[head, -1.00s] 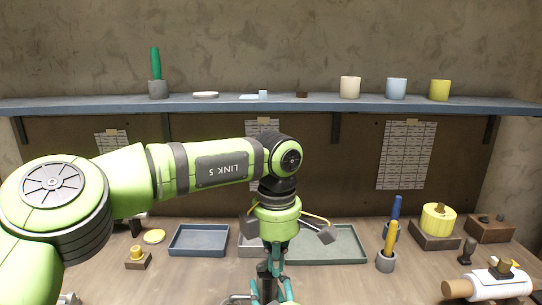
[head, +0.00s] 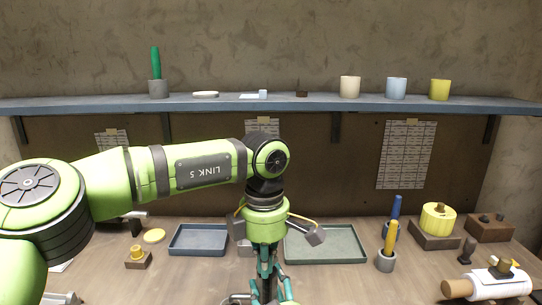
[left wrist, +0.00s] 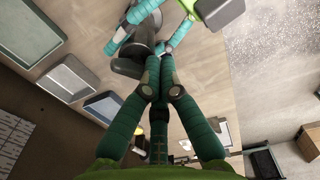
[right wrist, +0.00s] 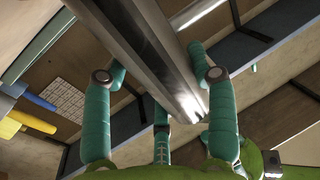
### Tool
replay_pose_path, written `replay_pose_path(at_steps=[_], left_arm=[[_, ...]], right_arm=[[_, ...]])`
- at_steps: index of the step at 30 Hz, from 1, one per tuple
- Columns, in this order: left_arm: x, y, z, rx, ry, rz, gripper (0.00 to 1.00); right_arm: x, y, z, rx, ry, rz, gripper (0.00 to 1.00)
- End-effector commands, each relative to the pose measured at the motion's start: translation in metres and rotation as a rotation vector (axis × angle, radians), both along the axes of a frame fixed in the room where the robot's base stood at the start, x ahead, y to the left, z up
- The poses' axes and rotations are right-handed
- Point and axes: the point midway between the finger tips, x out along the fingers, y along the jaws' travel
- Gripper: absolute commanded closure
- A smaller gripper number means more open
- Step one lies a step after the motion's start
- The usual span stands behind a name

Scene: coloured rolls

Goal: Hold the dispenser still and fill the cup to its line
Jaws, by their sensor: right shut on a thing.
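My left gripper (head: 267,268) points down at the front middle of the bench. In the left wrist view its teal fingers (left wrist: 154,84) are drawn together at the tips, beside a dark grey part (left wrist: 132,62). My right gripper (right wrist: 160,75) is shut around a long grey metal body, which looks like the dispenser (right wrist: 140,45). In the left wrist view the right gripper's fingers lie around a grey rounded part (left wrist: 146,10) close to my left fingertips. In the head view the dispenser is mostly hidden behind my left gripper. I cannot make out the cup being filled or its line.
A blue tray (head: 199,252) and a green tray (head: 345,258) lie behind the grippers. Pens stand in a grey holder (head: 386,262) at right. A cream cup (head: 350,87), a pale blue cup (head: 396,88) and a yellow cup (head: 440,90) stand on the shelf (head: 280,104).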

Motion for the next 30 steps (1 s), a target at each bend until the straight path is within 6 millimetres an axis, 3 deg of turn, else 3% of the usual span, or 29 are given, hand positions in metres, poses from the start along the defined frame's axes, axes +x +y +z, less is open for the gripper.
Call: replay_pose_path(at_steps=[1,8,25,30], left_arm=[[0.0002,0.0020,-0.0006,0.000,0.001,0.000,1.00],[0.0022,0.0081,-0.0003,0.000,0.000,0.000,1.00],[-0.0001,0.0019,-0.0002,0.000,-0.001,0.000,1.00],[0.0003,0.0018,0.0086,0.000,-0.002,0.001,1.00]], right_arm=[[-0.0003,-0.0006,-0.0080,-0.007,0.018,-0.002,0.84],[-0.0002,-0.0007,-0.0080,-0.007,0.018,-0.002,0.84],[-0.0002,-0.0006,-0.0079,-0.007,0.018,-0.002,0.84],[-0.0002,-0.0006,-0.0079,-0.007,0.017,-0.002,0.84]])
